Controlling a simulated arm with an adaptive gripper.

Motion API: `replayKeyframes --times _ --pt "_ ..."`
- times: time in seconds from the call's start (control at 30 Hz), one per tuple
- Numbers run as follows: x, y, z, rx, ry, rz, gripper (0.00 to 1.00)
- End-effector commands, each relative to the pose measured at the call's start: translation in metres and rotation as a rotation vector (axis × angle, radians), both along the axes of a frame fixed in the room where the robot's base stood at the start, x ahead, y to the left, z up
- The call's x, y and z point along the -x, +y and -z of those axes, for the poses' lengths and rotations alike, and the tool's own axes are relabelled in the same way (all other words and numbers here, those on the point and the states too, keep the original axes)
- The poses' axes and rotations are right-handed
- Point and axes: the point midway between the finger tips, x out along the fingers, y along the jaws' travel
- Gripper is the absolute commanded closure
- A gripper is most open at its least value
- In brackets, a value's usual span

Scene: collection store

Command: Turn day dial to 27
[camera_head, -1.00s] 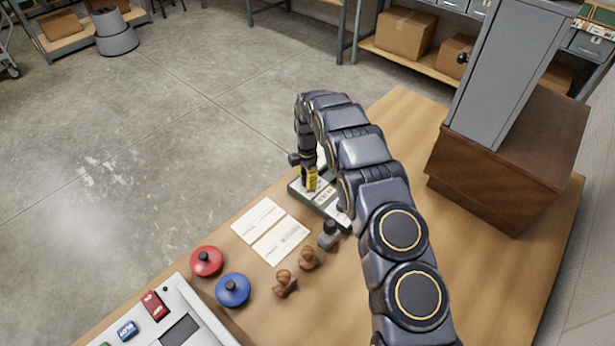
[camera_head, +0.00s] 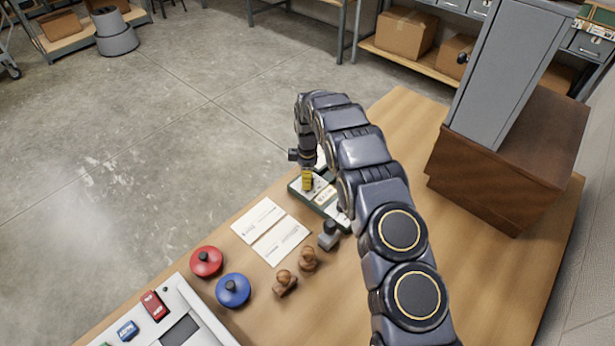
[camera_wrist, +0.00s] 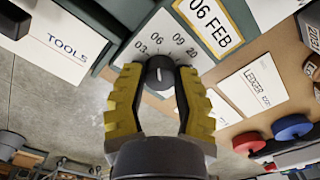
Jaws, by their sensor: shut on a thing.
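The dark round dial knob (camera_wrist: 160,73) has a white pointer line and sits on a white dial face (camera_wrist: 166,24) printed with numbers; 06, 09 and 20 are readable. The pointer line stands roughly upright in the wrist view. A yellow-framed window (camera_wrist: 211,18) beside it reads 06 FEB. My gripper (camera_wrist: 158,82) has its yellow-and-black fingers shut on the knob, one on each side. In the head view, my gripper (camera_head: 307,182) reaches down onto the green-edged date device (camera_head: 294,186), partly hidden by my arm.
White cards (camera_head: 270,232) lie beside the device. A grey-topped stamp (camera_head: 328,236), two wooden-handled stamps (camera_head: 285,283), a red round pad (camera_head: 206,261) and a blue one (camera_head: 232,289) stand nearby. A wooden box (camera_head: 505,165) bears a grey cabinet at right.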

Motion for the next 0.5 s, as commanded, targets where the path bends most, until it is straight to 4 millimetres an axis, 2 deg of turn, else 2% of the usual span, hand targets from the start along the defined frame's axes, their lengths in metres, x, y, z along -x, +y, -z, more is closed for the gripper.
replayKeyframes --times 0.5 --pt "0.0005 -0.0001 0.0024 0.001 0.001 0.492 1.00"
